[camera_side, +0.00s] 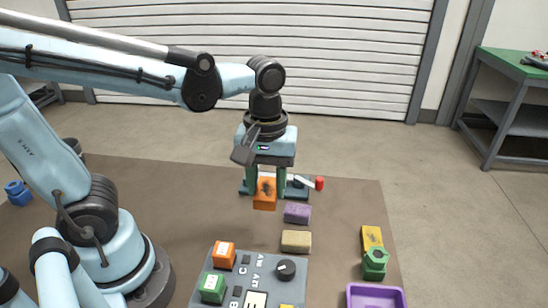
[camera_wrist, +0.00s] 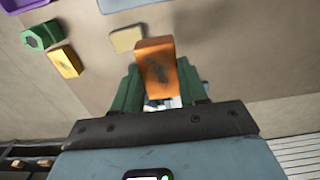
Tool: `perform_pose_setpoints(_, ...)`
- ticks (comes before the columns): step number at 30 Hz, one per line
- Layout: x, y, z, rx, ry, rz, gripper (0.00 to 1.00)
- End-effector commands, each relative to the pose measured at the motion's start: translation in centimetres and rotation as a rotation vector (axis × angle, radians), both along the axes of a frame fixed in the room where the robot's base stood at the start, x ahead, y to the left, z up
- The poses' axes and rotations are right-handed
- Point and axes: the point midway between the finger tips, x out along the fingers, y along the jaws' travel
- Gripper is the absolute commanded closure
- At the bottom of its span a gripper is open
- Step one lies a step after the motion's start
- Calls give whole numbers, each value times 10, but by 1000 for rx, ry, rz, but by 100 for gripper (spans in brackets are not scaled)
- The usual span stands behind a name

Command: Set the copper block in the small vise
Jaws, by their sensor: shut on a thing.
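The copper block (camera_side: 264,195), orange with a dark mark on its face, is held upright between the green fingers of my gripper (camera_side: 267,182). In the wrist view the block (camera_wrist: 156,66) sticks out beyond the fingertips of my gripper (camera_wrist: 158,88). The small vise (camera_side: 298,189), dark with a red-knobbed handle (camera_side: 319,183), stands on the mat just behind and right of the block. I cannot tell whether the block touches the vise.
A purple block (camera_side: 297,213) and a tan block (camera_side: 296,240) lie in front of the vise. A yellow block (camera_side: 371,237), green hex nut (camera_side: 375,260) and purple tray (camera_side: 376,289) stand at the right.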

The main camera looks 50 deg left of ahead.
Motion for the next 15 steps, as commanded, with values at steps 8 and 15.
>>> perform_pose_setpoints(8,68,74,-5,0,0,9,82)
perform_pose_setpoints(15,96,129,-17,0,0,3,82)
